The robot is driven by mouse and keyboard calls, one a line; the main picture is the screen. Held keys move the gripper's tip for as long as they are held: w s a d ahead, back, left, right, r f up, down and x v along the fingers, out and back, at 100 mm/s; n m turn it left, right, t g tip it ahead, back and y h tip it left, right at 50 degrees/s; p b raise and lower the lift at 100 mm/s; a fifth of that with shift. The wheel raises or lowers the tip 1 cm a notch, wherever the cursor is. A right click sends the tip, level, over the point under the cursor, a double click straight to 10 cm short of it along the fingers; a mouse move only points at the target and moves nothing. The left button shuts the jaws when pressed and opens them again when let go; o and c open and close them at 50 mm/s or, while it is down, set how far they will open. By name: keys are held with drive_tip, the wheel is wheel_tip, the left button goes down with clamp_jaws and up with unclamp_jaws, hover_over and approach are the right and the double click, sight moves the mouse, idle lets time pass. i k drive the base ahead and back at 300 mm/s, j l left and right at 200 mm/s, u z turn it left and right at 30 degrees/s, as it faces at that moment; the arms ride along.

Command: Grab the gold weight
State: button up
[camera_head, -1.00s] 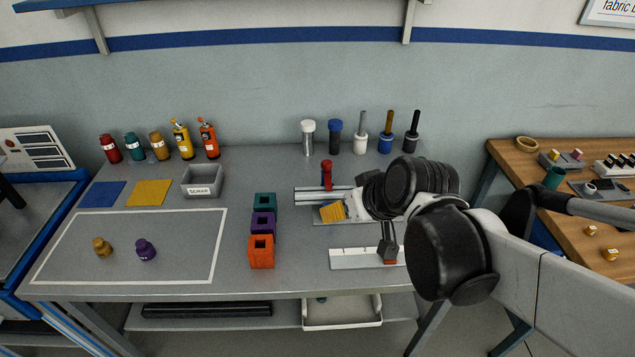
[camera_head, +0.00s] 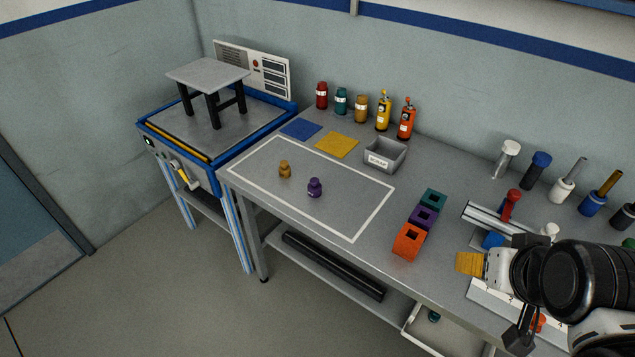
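The gold weight (camera_head: 285,169) is a small, knobbed, bottle-shaped piece. It stands upright inside the white-outlined rectangle on the grey bench (camera_head: 300,205). A similar purple weight (camera_head: 315,187) stands to its right and nearer the front. My gripper (camera_head: 478,264) is at the lower right, well away from the gold weight, with the coloured blocks between them in the picture. A ridged yellow piece (camera_head: 469,263) shows at its white end; I cannot tell whether it is held or part of the gripper.
Teal, purple and orange blocks (camera_head: 408,242) stand in a row. A grey bin (camera_head: 385,155), blue and yellow mats, and several bottles line the back. A rail fixture (camera_head: 490,219) and ruler plate are by my arm. The outlined area around the weights is clear.

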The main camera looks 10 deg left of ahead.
sight(284, 169)
drive_tip(key=u, duration=1.05)
drive_tip(key=i+j, duration=0.15)
drive_tip(key=j, duration=0.2)
drive_tip(key=i+j, duration=0.15)
drive_tip(key=j, duration=0.15)
drive_tip(key=i+j, duration=0.15)
drive_tip(key=j, duration=0.2)
drive_tip(key=i+j+z, duration=0.1)
drive_tip(key=i+j, duration=0.1)
drive_tip(key=j, duration=0.1)
